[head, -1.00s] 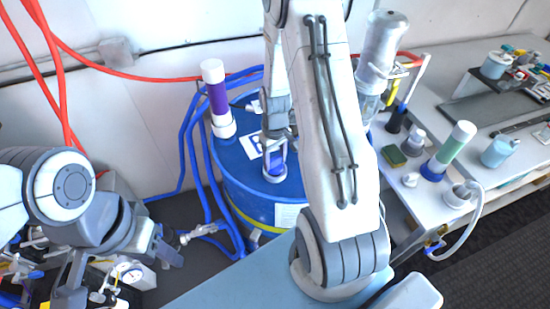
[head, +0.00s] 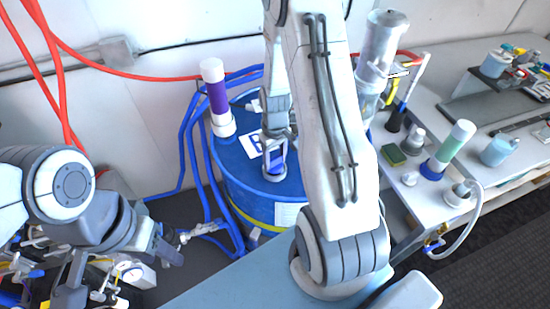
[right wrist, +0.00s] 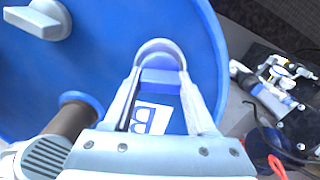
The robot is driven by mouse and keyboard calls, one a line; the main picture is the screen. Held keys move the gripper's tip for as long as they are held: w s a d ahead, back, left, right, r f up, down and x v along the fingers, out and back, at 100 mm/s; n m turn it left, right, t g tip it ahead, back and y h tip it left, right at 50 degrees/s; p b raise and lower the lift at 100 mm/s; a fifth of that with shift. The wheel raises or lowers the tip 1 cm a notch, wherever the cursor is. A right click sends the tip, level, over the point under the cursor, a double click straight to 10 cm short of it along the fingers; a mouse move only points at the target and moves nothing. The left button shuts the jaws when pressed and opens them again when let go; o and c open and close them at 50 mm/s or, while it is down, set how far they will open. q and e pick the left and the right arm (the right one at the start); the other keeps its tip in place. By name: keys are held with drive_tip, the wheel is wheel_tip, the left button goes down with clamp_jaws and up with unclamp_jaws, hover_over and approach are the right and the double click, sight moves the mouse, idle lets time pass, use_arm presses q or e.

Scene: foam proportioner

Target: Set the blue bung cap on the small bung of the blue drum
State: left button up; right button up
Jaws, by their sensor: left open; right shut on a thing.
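The blue drum (head: 232,165) stands behind the bench, and its top fills much of the right wrist view (right wrist: 95,60). My right gripper (head: 275,168) is over the drum's top, beside a white label with a blue letter (head: 251,145). In the right wrist view its fingers (right wrist: 160,52) are shut on the blue bung cap (right wrist: 160,76), which shows blue between them. The cap also shows between the fingertips in the head view (head: 274,159). I cannot tell whether it touches the drum, and I cannot make out the small bung. My left gripper (head: 168,246) is open at the lower left, away from the drum.
A purple tube with a white top (head: 215,92) stands on the drum's left side. A pale T-shaped fitting (right wrist: 40,18) sits on the drum top. Blue hoses (head: 190,150) run down the drum's left. A side counter (head: 405,205) holds bottles and a green sponge (head: 392,155).

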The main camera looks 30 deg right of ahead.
sight(274, 158)
drive_tip(key=shift+f+b, duration=0.4)
drive_tip(key=shift+f, duration=0.2)
idle(0.3)
drive_tip(key=o, duration=1.1)
drive_tip(key=shift+r, duration=0.15)
wheel_tip(274, 158, up, 11)
drive_tip(key=p, duration=0.9)
drive_tip(key=s+a+r+n+b, duration=0.1)
drive_tip(key=s+a+n+b, duration=0.2)
drive_tip(key=a, duration=0.4)
drive_tip(key=s+a+r+b, duration=0.1)
drive_tip(key=s+a+b, duration=0.2)
drive_tip(key=a+b, duration=0.3)
drive_tip(key=s+a+n+b, duration=0.2)
drive_tip(key=s+a+b, duration=0.15)
drive_tip(key=a, duration=0.55)
drive_tip(key=shift+n+y, duration=0.5)
drive_tip(key=shift+n, duration=0.4)
drive_tip(key=s+a+b, duration=0.1)
drive_tip(key=s, duration=0.2)
drive_tip(key=s+b, duration=0.1)
drive_tip(key=s, duration=0.2)
drive_tip(key=s+a+b, duration=0.1)
drive_tip(key=s, duration=0.2)
drive_tip(key=shift+s+a+r, duration=0.1)
drive_tip(key=shift+s+a, duration=0.2)
drive_tip(key=shift+a, duration=0.05)
